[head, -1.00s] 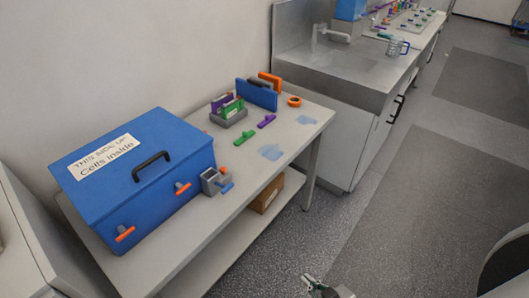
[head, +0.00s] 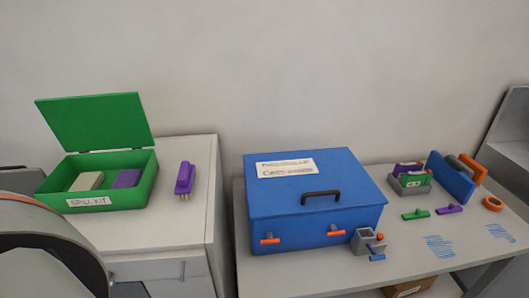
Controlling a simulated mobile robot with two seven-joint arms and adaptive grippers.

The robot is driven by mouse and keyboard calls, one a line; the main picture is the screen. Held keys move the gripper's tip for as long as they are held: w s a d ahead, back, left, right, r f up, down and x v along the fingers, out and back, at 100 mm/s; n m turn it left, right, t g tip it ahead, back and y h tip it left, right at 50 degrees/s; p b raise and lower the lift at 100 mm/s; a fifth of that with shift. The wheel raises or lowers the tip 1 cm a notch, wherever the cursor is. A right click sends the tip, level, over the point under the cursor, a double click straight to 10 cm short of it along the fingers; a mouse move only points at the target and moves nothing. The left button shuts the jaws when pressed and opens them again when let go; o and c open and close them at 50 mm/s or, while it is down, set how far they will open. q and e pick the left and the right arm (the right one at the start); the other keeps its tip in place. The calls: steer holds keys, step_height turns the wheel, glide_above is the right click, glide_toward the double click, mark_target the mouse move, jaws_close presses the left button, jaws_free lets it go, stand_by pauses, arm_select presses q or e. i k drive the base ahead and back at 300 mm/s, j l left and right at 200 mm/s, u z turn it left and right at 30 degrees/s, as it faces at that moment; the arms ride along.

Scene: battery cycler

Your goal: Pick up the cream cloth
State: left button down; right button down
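A cream block-shaped item (head: 87,181), which looks like the folded cream cloth, lies inside the open green box (head: 105,200) labelled SPILL KIT, in the left half of the head view. A purple item (head: 127,178) lies beside it in the same box, to its right. The green lid (head: 97,122) stands raised at the back. Neither of my grippers shows in the head view now.
A purple brush (head: 184,178) stands right of the green box on the white cabinet (head: 196,217). A gap separates the cabinet from a table (head: 320,273) with a large blue box (head: 315,205), racks, small clips and blue patches (head: 440,247).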

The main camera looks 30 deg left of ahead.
mark_target(87, 181)
steer(key=u, duration=2.25)
steer(key=k, duration=0.15)
steer(key=i+j+z, duration=0.3)
steer(key=j, duration=1.15)
steer(key=j+z, duration=0.25)
steer(key=j, duration=1.2)
